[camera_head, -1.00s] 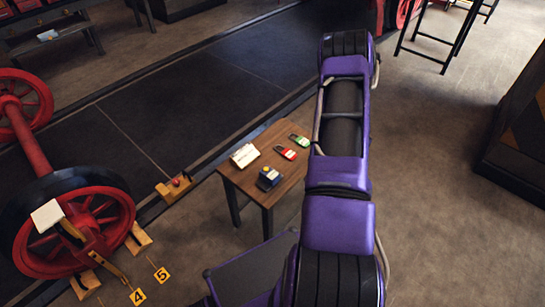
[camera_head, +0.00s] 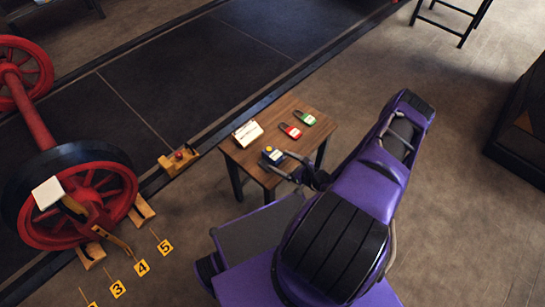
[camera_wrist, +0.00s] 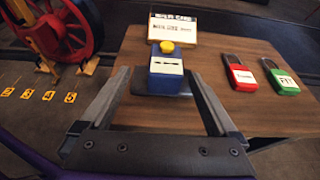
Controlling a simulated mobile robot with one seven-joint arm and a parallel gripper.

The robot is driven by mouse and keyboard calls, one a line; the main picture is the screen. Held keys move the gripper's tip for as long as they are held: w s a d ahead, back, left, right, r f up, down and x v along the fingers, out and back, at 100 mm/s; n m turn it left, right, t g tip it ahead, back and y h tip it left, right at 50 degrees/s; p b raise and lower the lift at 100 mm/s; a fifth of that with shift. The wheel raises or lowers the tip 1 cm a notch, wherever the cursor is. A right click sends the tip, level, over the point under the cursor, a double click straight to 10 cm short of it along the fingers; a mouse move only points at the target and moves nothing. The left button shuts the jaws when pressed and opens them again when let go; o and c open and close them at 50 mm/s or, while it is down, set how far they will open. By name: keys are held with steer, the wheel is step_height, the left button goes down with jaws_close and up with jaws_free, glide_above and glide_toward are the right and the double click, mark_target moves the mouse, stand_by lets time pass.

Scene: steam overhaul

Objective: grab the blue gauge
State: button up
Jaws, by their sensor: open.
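The blue gauge (camera_head: 272,155) is a small blue block with a yellow top and a white label. It stands on the small wooden table (camera_head: 296,107), near the table's front edge. In the wrist view the blue gauge (camera_wrist: 166,72) appears upright beyond and between the spread fingers. My gripper (camera_wrist: 163,92) is open and empty, its two dark fingers pointing at the gauge from either side. In the head view my gripper (camera_head: 289,168) is at the table's front edge, close to the gauge. I cannot tell whether a finger touches it.
A white sign card (camera_head: 248,133) stands behind the gauge. A red padlock (camera_head: 291,131) and a green padlock (camera_head: 308,118) lie to its right. Red wheels (camera_head: 88,195) and numbered yellow floor tags (camera_head: 142,267) are to the left. Floor right of the table is clear.

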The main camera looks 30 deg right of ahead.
mark_target(278, 160)
steer(key=x, duration=0.3)
steer(key=shift+w+a+f, duration=0.1)
steer(key=shift+w+f, duration=0.05)
steer(key=shift+w, duration=0.15)
steer(key=shift+d+b+x, duration=0.2)
steer(key=shift+x, duration=1.2)
steer(key=shift+d+b+x, duration=0.15)
steer(key=shift+x, duration=1.2)
steer(key=shift+w+f, duration=0.1)
jaws_close()
